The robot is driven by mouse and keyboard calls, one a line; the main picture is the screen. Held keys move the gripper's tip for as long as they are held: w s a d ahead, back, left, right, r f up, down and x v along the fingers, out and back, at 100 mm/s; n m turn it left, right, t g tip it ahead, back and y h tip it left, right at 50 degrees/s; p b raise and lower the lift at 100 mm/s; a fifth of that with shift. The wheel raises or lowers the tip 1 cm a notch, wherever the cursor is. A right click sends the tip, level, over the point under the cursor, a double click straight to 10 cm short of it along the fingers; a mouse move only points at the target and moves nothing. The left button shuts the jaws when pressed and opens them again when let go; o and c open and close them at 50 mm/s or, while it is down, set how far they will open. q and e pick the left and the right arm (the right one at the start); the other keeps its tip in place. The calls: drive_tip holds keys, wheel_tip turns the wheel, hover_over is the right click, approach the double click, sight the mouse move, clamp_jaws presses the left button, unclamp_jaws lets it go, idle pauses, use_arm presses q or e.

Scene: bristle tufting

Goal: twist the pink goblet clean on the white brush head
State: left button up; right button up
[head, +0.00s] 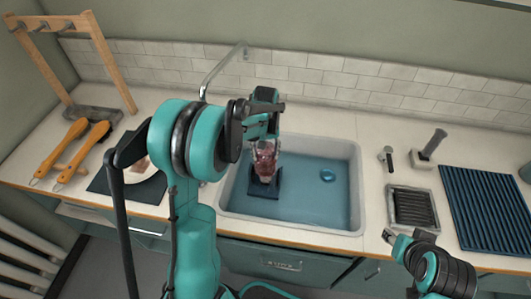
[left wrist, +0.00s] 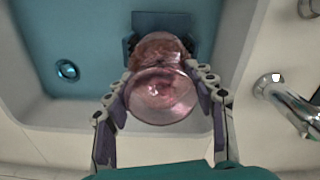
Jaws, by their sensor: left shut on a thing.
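The pink goblet (head: 266,157) is see-through and hangs over the sink in the head view. My left gripper (head: 264,132) is shut on it. In the left wrist view the goblet (left wrist: 162,95) sits between the two fingers of my left gripper (left wrist: 165,105), with a round end facing the camera. A dark blue base (head: 264,187) stands in the sink directly below the goblet; it also shows behind the goblet in the left wrist view (left wrist: 146,20). The white brush head is not visible. My right gripper (head: 402,240) is at the lower right, away from the goblet.
The white sink (head: 348,150) has a blue floor and a round drain (head: 328,175). A tap (head: 222,68) rises behind it. A ribbed tray (head: 390,211) and dark blue rack (head: 487,205) lie right. Orange-handled brushes (head: 62,150) and a wooden stand (head: 105,45) are left.

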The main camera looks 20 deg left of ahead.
use_arm(q)
drive_tip(key=shift+f+b, duration=0.45)
drive_tip(key=shift+f, duration=0.15)
idle(0.4)
drive_tip(key=n, duration=0.4)
drive_tip(key=shift+s+d+f, duration=0.1)
drive_tip(key=shift+f, duration=0.05)
idle(0.4)
drive_tip(key=m, duration=0.8)
drive_tip(key=shift+b, duration=0.3)
